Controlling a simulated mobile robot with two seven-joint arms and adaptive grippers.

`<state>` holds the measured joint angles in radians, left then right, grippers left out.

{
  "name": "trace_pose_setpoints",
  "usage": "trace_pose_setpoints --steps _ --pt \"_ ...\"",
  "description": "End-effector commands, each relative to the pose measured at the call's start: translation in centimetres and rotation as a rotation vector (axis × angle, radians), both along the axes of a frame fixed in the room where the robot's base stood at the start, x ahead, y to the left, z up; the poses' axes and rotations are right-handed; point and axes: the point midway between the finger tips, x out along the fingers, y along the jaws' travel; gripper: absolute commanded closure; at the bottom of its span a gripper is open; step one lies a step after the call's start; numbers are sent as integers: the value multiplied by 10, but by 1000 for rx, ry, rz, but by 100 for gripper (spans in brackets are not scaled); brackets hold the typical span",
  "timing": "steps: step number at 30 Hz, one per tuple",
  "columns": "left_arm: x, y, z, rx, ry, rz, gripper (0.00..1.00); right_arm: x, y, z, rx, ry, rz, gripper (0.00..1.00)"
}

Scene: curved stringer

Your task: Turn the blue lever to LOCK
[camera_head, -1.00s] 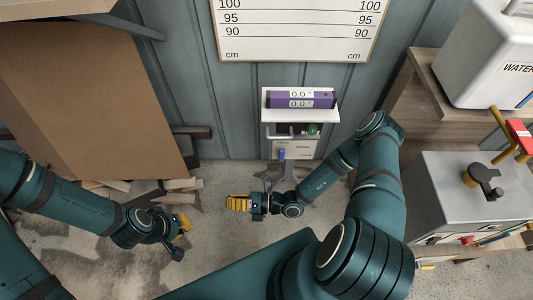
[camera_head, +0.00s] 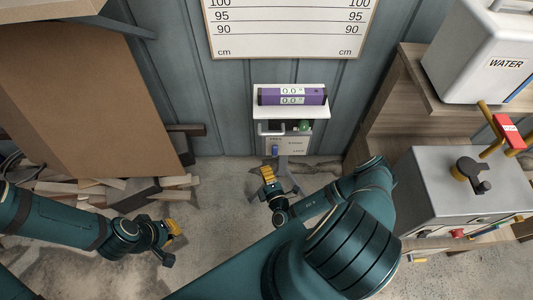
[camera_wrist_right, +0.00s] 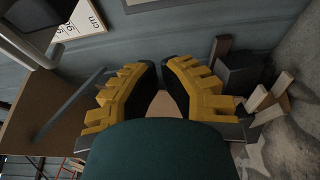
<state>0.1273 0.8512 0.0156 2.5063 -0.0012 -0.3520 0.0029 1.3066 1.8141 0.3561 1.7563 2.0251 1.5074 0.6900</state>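The blue lever (camera_head: 275,151) is small and sits on the front of the white box (camera_head: 288,141) mounted low at the wall. The box front carries small printed labels, too small to read surely. My right gripper (camera_head: 267,174), with yellow fingers, is just below and slightly left of the lever, apart from it in the picture. In the right wrist view its fingers (camera_wrist_right: 160,70) lie close together with a narrow gap and nothing visibly held; the lever is not visible there. My left gripper (camera_head: 174,228) is low at the left, far from the lever; its opening is unclear.
A purple level display (camera_head: 292,96) lies on the box's top. A large brown board (camera_head: 85,95) and wood scraps (camera_head: 110,188) are at left. A wooden shelf (camera_head: 425,75) and a grey machine (camera_head: 465,185) stand at right. Floor below the box is mostly clear.

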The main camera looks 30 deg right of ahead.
Motion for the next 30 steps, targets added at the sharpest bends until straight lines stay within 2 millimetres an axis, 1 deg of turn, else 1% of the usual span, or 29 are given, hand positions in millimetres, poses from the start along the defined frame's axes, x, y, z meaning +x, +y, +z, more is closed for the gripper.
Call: trace_pose_setpoints --steps 5,8,15,19,21,24,30 --pt "0 0 -3 0 -1 0 100 15 -3 0 -3 -3 2 100" --pt "1 0 -6 0 -3 1 100 32 -7 0 -4 -3 3 100" --pt "3 0 -15 1 -7 2 100 78 -16 0 -4 -3 3 100" --pt "4 1 -20 2 -9 2 100 102 -21 0 -3 -3 3 100" --pt "4 1 -20 2 -9 3 100 91 -35 0 -5 0 0 100" --pt "4 1 -21 3 -11 2 100 84 -45 0 -3 0 1 100" --pt "5 1 -22 3 -11 2 100 77 -54 0 -1 -1 3 100"
